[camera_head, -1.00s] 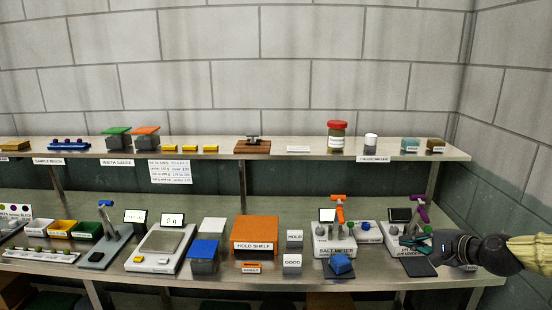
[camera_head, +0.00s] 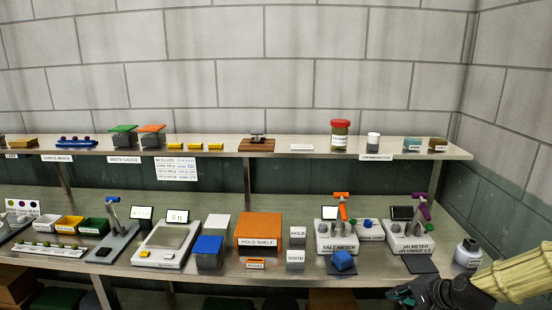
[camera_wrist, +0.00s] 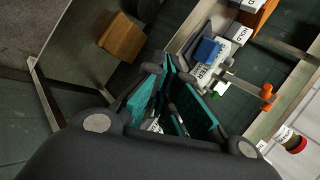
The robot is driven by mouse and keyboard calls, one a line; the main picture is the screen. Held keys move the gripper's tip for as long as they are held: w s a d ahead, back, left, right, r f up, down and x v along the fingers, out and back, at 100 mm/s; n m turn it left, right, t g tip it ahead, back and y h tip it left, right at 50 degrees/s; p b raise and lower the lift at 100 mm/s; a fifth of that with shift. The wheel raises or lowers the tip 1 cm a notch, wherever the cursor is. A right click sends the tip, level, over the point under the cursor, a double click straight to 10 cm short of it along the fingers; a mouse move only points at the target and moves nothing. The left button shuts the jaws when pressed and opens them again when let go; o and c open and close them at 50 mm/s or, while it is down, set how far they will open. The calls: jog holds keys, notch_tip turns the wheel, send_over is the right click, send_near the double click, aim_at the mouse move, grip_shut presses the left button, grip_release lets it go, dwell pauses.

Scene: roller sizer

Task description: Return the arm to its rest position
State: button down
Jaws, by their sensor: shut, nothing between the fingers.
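My gripper (camera_head: 402,297) is at the lower right of the head view, at the bottom edge of the picture and below the bench's front edge. It is shut and empty. In the wrist view its teal-padded fingers (camera_wrist: 172,82) fill the middle, with nothing held between them. My pale-sleeved arm comes in from the right edge of the head view. The gripper looks clear of the bench (camera_head: 290,272), though its exact distance is hard to tell.
The pH meter (camera_head: 410,243), salt meter (camera_head: 337,240) and a white bottle (camera_head: 467,253) stand on the bench near my arm. A blue block (camera_head: 342,260) sits before the salt meter. A red-lidded jar (camera_head: 340,136) stands on the upper shelf (camera_head: 300,151).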

jog(key=s+a+f+n+g+h, duration=0.1)
jog(key=s+a+f+n+g, duration=0.15)
jog(key=s+f, duration=0.65)
jog(key=s+a+f+n+g+h, duration=0.1)
jog(key=s+a+f+n+g, duration=0.2)
jog(key=s+f, duration=0.6)
jog(key=s+a+f+n+g+h, duration=0.1)
jog(key=s+a+f+n, duration=0.1)
jog(key=s+f, duration=0.4)
jog(key=s+a+f+n+g+h, duration=0.1)
jog(key=s+f, duration=0.5)
jog(key=s, duration=0.6)
jog(key=a+n+g, duration=0.1)
jog(key=a+n, duration=0.1)
jog(key=n, duration=0.1)
jog(key=shift+s+a+f, duration=0.15)
jog(key=shift+s+f, duration=0.05)
jog(key=shift+s, duration=0.1)
jog(key=shift+w+a, duration=0.1)
